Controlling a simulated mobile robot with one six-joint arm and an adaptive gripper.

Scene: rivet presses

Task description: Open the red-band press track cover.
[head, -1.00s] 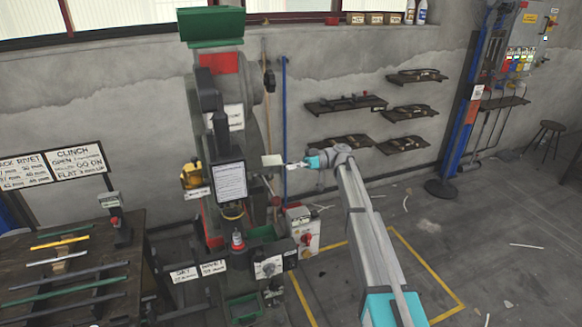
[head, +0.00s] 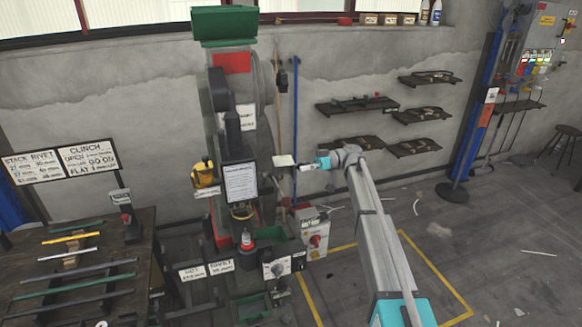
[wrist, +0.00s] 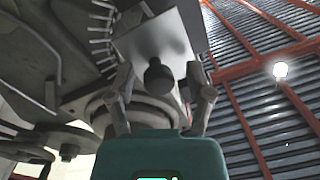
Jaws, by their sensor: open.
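The red-band press (head: 232,62) stands tall left of centre in the head view, with a red panel below its green top hopper. A small pale plate (head: 284,160), apparently the track cover, sticks out on its right side. In the wrist view the pale plate (wrist: 135,45) fills the upper middle and carries a dark round knob (wrist: 158,76). My gripper (head: 302,167) is just right of the plate. Its open fingers, seen in the wrist view (wrist: 161,85), stand on either side of the knob. I cannot tell whether they touch it.
A dark bench (head: 60,225) with coloured bars stands at the left. A grey control box with a red knob (head: 315,240) stands below my gripper. Wall shelves (head: 425,78) hang behind my arm. The floor inside the yellow line (head: 430,262) looks clear.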

